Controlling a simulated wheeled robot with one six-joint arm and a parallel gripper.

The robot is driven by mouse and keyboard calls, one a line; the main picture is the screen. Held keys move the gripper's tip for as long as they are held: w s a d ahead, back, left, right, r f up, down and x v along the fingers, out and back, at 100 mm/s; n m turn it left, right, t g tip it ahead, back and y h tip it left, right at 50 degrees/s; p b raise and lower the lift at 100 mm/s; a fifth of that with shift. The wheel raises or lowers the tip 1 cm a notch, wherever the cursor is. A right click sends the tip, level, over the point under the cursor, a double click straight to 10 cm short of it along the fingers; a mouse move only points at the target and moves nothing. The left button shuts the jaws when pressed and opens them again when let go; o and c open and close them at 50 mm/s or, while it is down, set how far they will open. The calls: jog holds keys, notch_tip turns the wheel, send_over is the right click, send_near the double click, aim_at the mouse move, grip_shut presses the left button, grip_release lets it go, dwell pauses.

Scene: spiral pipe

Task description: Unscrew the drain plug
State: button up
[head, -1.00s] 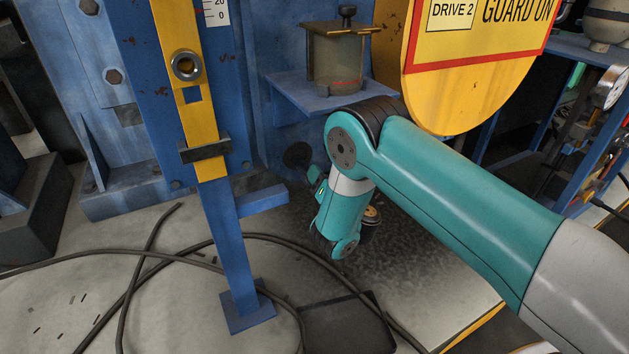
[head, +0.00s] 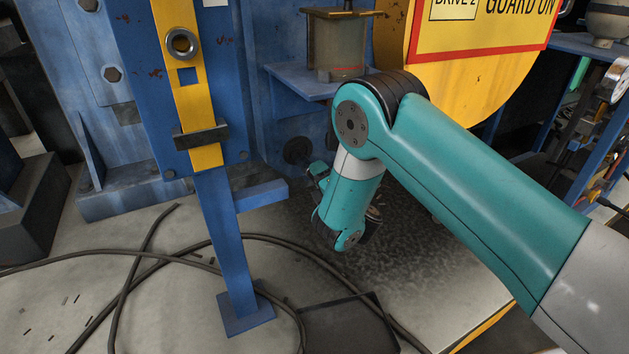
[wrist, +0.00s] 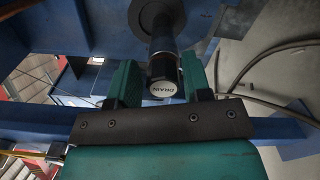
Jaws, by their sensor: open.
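The drain plug (wrist: 163,88) shows in the wrist view as a dark cylinder with a pale round end face marked DRAIN, upside down in the picture. It sits at the end of a short dark pipe (wrist: 157,35) that comes from a round flange on blue metal. My gripper (wrist: 160,72) is open, with one green finger to the left of the plug and one to the right. The right finger looks closer to the plug than the left; contact cannot be told. In the head view my wrist hides the plug and most of the gripper.
A blue post with a yellow strip (head: 190,90) stands left of my arm. Black cables (head: 200,260) and a dark flat plate (head: 345,325) lie on the floor. A blue shelf with a canister (head: 335,50) and a yellow guard (head: 460,90) are behind the arm.

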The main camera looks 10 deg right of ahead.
jog(key=m+b, duration=0.1)
jog(key=m, duration=0.2)
jog(key=f+m+b, duration=0.1)
jog(key=m, duration=0.3)
jog(key=shift+a+f, duration=0.15)
jog(key=shift+f, duration=0.05)
jog(key=m, duration=0.2)
jog(key=m+b, duration=0.1)
jog(key=m, duration=0.1)
jog(key=shift+f+m, duration=0.3)
jog(key=shift+f, duration=0.05)
jog(key=shift+s+a+f+m, duration=0.1)
jog(key=shift+f+m, duration=0.05)
jog(key=shift+m, duration=1.05)
jog(key=m+p, duration=0.1)
jog(key=m, duration=0.2)
jog(key=shift+a+f+m+p, duration=0.15)
jog(key=shift+f+m+p, duration=0.05)
jog(key=shift+m+p, duration=0.2)
jog(key=shift+f+m+p, duration=0.1)
jog(key=shift+m+p, duration=0.6)
jog(key=shift+p, duration=0.15)
jog(key=shift+a+f+m+g+y+p, duration=0.1)
jog(key=shift+m+g+y+p, duration=0.25)
jog(key=shift+m+p, duration=0.6)
jog(key=shift+f+p, duration=0.15)
jog(key=shift+p, duration=0.2)
